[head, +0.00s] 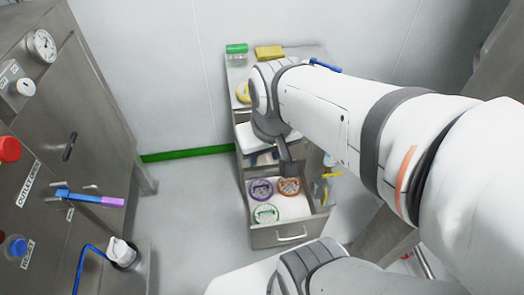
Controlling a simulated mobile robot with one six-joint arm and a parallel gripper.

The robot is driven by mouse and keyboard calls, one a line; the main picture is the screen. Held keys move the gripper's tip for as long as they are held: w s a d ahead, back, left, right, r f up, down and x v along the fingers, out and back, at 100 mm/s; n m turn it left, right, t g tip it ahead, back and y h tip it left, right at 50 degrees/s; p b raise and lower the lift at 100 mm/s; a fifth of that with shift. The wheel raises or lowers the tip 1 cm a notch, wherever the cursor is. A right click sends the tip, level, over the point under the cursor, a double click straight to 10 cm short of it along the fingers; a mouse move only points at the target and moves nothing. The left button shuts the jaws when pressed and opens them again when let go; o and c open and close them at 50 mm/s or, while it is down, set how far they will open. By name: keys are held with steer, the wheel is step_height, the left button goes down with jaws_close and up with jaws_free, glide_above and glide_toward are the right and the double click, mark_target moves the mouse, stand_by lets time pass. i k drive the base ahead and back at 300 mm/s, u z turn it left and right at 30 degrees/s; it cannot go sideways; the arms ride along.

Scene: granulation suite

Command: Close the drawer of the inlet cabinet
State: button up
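A grey cabinet (239,75) stands against the back wall, with no readable label on it. Its lower drawer (270,237) is pulled out toward me, with a bar handle (291,237) on its front. In the drawer lie a purple ring-shaped item (261,190), an orange one (289,186) and a green one (266,214). My arm reaches in from the right over the cabinet. My gripper (288,168) points down above the rear of the drawer, small and dark. Its fingers are too unclear to tell open from shut. I cannot tell whether it touches anything. The drawer's rear is partly hidden.
A green-lidded jar (236,53) and a yellow block (270,52) are on the cabinet top. A steel machine (95,130) with gauge, knobs and an outlet label stands at left. The floor (195,205) between is clear. My arm blocks much of the right side.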

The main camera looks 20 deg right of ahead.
mark_target(300, 221)
steer(key=u, duration=0.1)
steer(key=k, duration=1.3)
steer(key=z, duration=0.35)
steer(key=i, duration=1.05)
steer(key=u, duration=0.1)
steer(key=k, duration=0.85)
steer(key=z, duration=0.25)
steer(key=i, duration=0.5)
